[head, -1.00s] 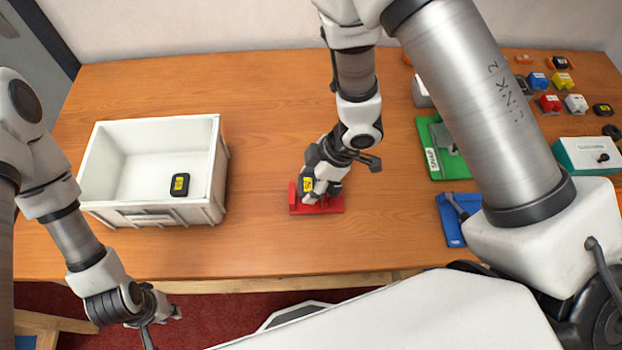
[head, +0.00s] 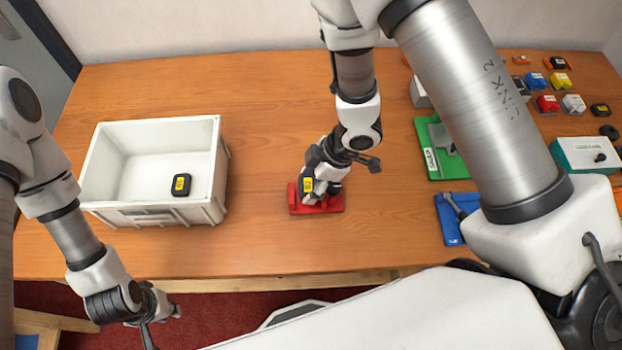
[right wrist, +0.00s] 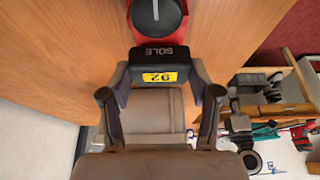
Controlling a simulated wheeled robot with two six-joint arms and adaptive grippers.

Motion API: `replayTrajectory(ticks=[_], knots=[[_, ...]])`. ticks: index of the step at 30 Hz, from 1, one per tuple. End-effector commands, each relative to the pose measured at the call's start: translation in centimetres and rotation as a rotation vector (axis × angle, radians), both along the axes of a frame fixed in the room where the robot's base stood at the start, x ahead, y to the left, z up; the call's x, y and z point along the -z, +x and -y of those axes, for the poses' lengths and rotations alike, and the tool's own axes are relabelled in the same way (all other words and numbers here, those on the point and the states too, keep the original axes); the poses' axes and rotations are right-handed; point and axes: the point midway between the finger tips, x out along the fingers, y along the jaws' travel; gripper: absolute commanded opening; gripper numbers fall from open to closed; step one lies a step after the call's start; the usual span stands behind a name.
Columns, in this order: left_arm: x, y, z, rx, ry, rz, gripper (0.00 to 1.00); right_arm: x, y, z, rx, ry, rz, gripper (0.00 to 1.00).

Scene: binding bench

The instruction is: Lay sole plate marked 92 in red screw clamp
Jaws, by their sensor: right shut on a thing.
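The sole plate (right wrist: 160,66) is a black block lettered SOLE with a yellow label reading 92. My right gripper (right wrist: 160,84) is shut on it, with a finger at each side. The red screw clamp (right wrist: 158,22) shows just beyond the plate in the right wrist view, with a dark round part on it. In the head view my right gripper (head: 318,188) is low over the red clamp (head: 328,206) and hides much of it. I cannot tell whether the plate touches the clamp bed. My left gripper (head: 150,318) hangs off the table's front edge, its fingers unclear.
A white bin (head: 215,185) at left holds a black block with a yellow label (head: 181,185). A green fixture (head: 432,160) and a blue fixture (head: 450,228) lie at right. Several small coloured blocks and a teal-and-white box (head: 585,155) are farther right. Bare wood surrounds the red clamp.

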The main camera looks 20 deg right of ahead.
Motion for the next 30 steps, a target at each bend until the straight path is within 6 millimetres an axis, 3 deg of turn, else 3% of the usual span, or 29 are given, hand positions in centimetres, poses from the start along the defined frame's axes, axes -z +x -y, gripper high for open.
replayTrajectory(ticks=[26, 27, 29, 30], knots=[[0.35, 0.00, 0.00, 0.000, 0.000, 0.000, 0.21, 0.84, 0.02, 0.00, 0.001, 0.000, 0.000, 0.26], [0.35, 0.00, 0.00, 0.000, 0.000, 0.000, 0.21, 0.84, 0.02, 0.00, 0.001, 0.000, 0.000, 0.69], [0.35, 0.00, 0.00, 0.000, 0.000, 0.000, 0.21, 0.84, 0.02, 0.00, 0.001, 0.000, 0.000, 0.90], [0.35, 0.00, 0.00, 0.000, 0.000, 0.000, 0.21, 0.84, 0.02, 0.00, 0.001, 0.000, 0.000, 0.91]])
